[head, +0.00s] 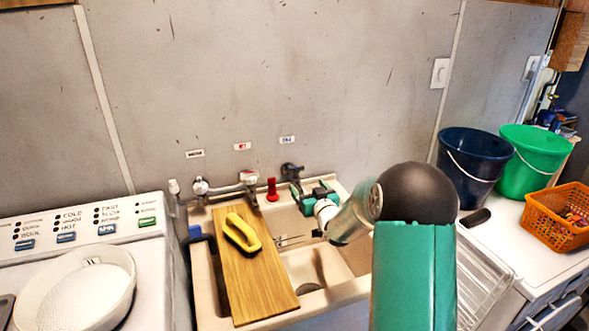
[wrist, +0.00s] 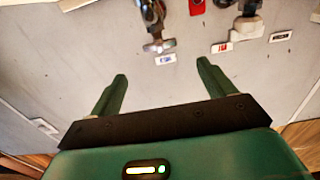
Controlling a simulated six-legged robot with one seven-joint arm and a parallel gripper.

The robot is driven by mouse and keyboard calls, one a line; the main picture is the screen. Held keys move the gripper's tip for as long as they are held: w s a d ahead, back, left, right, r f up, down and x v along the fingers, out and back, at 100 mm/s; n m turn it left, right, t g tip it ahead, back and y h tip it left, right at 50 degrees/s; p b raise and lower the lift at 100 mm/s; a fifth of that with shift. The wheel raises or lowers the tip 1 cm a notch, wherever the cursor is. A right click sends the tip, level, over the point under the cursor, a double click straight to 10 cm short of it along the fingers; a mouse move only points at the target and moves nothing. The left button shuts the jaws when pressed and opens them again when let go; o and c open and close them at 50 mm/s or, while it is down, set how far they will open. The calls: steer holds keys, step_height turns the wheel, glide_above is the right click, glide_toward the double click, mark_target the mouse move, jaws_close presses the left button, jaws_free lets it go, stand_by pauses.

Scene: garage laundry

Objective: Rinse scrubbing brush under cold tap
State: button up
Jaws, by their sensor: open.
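A yellow scrubbing brush (head: 242,233) lies on a wooden board (head: 250,275) across the left part of the sink (head: 345,288). A tap with a dark handle (head: 291,172) is on the wall below a blue-marked label (head: 287,139). In the wrist view this tap (wrist: 157,42) appears upside down beside its blue-marked label (wrist: 165,59). My gripper (head: 312,190) is over the back of the sink, near that tap and right of the brush. In the wrist view its fingers (wrist: 163,78) are spread wide with nothing between them.
A washing machine (head: 150,240) with a white pan (head: 75,290) stands left. A dark blue bucket (head: 470,165), green bucket (head: 530,160) and orange basket (head: 558,217) stand right.

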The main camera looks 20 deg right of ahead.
mark_target(296, 170)
steer(key=w, duration=1.3)
steer(key=shift+w, duration=0.2)
steer(key=c, duration=1)
